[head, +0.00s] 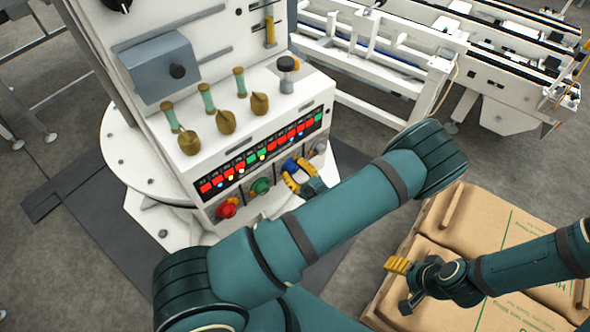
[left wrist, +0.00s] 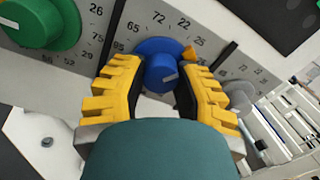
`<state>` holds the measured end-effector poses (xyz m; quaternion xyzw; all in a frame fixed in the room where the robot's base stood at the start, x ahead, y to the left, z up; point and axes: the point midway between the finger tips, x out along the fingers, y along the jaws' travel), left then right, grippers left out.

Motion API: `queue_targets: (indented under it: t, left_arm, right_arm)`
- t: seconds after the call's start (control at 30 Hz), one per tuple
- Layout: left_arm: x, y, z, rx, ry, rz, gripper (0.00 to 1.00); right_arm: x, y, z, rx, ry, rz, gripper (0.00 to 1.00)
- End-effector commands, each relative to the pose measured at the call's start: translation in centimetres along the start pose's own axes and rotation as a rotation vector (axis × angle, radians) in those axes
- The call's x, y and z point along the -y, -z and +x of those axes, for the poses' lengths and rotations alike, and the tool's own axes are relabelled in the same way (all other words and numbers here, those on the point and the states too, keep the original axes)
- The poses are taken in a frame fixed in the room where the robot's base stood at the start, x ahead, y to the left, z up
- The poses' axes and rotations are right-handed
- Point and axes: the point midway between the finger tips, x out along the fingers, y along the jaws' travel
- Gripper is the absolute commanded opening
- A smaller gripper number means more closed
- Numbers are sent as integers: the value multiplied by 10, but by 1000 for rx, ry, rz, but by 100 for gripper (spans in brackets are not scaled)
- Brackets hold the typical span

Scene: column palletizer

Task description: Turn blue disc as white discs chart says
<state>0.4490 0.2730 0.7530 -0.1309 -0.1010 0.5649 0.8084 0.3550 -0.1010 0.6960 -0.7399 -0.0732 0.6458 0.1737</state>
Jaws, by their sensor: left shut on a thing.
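The blue disc (left wrist: 160,72) is a round knob on the front of the white control console. It has a pale line on its face, and an orange pointer (left wrist: 189,53) shows at its upper right near 22 and 25. My left gripper (head: 298,172) is shut around it, one yellow finger on each side. The blue disc also shows in the head view (head: 290,165). The white disc (left wrist: 240,94) is a pale grey knob to its right, with its own ring of small numbers. My right gripper (head: 398,284) is open and empty above the cartons.
A green knob (head: 260,187) and a red knob (head: 227,208) sit left of the blue disc. Above them runs a strip of red, green and blue labels (head: 262,153). Brown-handled levers (head: 226,121) stand on the console top. Cartons (head: 490,240) lie at lower right.

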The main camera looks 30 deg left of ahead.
Motion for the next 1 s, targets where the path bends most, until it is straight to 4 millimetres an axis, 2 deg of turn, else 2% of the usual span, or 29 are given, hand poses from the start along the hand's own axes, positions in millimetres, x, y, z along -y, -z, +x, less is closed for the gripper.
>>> queue_targets:
  t: [0.5, 0.7, 1.0]
  left_arm:
    - [1, 0, 1, 17, -2, -451, 0]
    - [1, 0, 0, 21, -3, -568, 0]
    - [1, 0, 1, 24, -3, -653, 0]
  right_arm:
    - [0, 0, 0, 0, 0, 0, 65]
    - [0, 0, 1, 0, 0, 0, 65]
    - [0, 0, 1, 0, 0, 0, 65]
